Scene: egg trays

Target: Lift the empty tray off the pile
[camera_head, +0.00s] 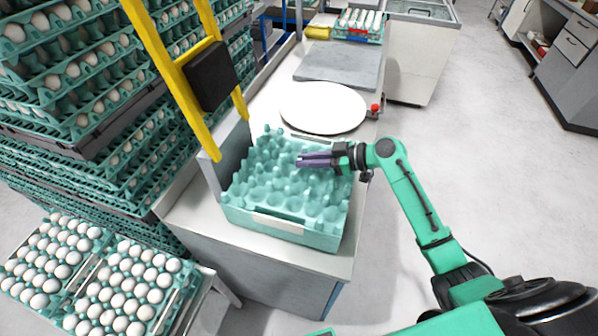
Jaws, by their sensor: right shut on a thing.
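A pile of teal egg trays (285,230) sits on the white counter, and its top tray (262,178) is empty, with only bare cups showing. My right gripper (302,160) reaches in from the right over the far right part of the pile. Its purple fingers are shut on the top tray near its far right side. The fingertips hide the exact spot of the grip. I cannot tell whether the tray is raised off the one below. My left gripper is out of view.
A round white plate (323,107) and a grey slab (340,65) lie behind the pile. A yellow frame (178,82) with a black box (211,75) stands close on the left. Egg-filled trays (127,289) are at lower left, tall egg stacks (66,75) behind. The floor at right is clear.

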